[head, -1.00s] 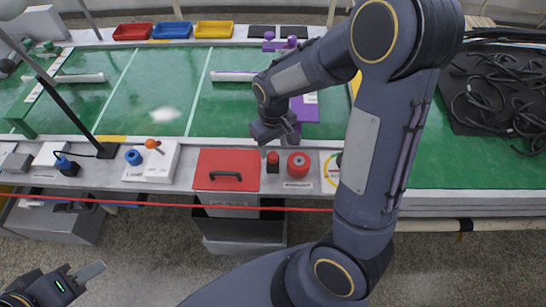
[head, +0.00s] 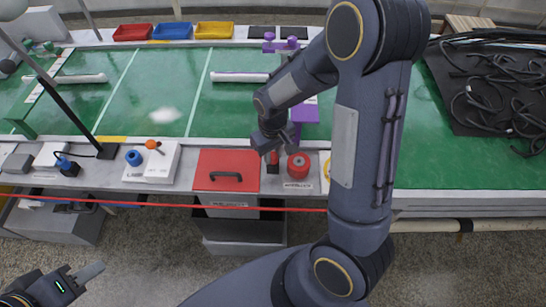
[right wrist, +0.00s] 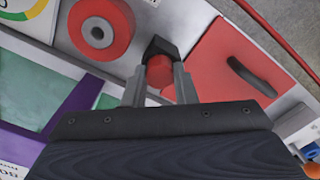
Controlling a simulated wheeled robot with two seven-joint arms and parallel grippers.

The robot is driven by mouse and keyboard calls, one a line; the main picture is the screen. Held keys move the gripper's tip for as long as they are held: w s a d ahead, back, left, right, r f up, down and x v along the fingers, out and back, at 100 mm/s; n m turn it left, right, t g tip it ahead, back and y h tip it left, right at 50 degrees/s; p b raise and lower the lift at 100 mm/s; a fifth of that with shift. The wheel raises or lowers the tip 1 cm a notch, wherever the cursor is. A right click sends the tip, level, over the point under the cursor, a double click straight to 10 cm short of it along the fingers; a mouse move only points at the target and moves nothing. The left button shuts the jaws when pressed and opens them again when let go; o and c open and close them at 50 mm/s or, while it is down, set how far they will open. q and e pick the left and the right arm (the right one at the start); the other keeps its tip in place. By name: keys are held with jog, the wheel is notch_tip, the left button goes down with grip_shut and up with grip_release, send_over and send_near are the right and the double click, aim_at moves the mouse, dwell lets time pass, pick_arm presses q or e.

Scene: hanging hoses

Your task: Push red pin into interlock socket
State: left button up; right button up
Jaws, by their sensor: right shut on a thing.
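The red pin (head: 274,157) stands at its black holder (right wrist: 161,46) on the grey front ledge. My right gripper (right wrist: 159,80) is shut on the pin, with one finger on each side of it. Whether the pin's lower end is still seated in the holder is hidden. The interlock socket (head: 298,165) is a round red block just right of the pin in the head view. In the right wrist view its dark centre hole (right wrist: 97,33) shows to the left of the pin. My left gripper (head: 88,274) is low at the left, away from the table; its finger opening is unclear.
A red panel with a black handle (head: 226,170) lies left of the pin. A white box with an orange knob (head: 153,160) is further left. A purple fixture (head: 305,118) stands behind the socket. A red line (head: 160,204) runs across the front.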

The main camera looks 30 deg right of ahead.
aim_at(273, 155)
notch_tip(273, 155, up, 9)
jog(key=s+d+r+p, duration=0.2)
jog(key=s+d+p, duration=0.2)
jog(key=d+p, duration=0.2)
jog(key=shift+d+r, duration=0.15)
jog(key=shift+d, duration=0.05)
dwell(0.5)
jog(key=shift+f+b, duration=2.55)
jog(key=shift+f, duration=0.4)
jog(key=shift+f+b, duration=2.25)
jog(key=shift+f, duration=0.3)
jog(key=o, duration=1)
jog(key=shift+r, duration=0.1)
jog(key=shift+o, duration=0.2)
